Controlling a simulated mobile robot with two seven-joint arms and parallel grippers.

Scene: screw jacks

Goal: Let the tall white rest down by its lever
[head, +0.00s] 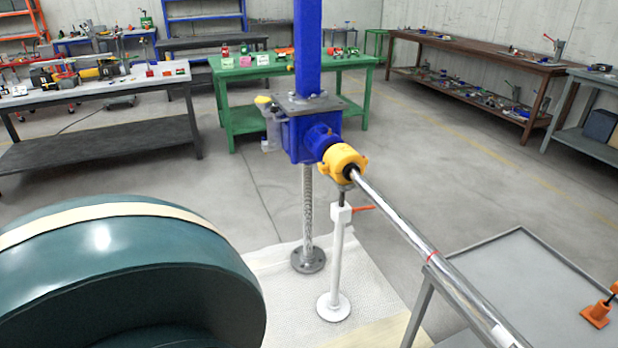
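The tall white rest (337,260) stands upright on its round white foot in the head view, below and right of the blue gearbox. An orange-red lever (362,208) sticks out to the right from its white head, roughly level. A dark rod rises from the head to the underside of the yellow collar (345,159); it appears to touch there, though contact is hard to tell. A long shiny shaft (405,232) runs from the collar toward the lower right. Neither of my grippers is in view.
The blue screw jack (308,136) has a blue column above and a threaded screw on a grey flange below. A grey-topped table (545,270) at the lower right carries a small orange stand (597,313). A dark teal rounded form blocks the lower left. Workbenches line the back.

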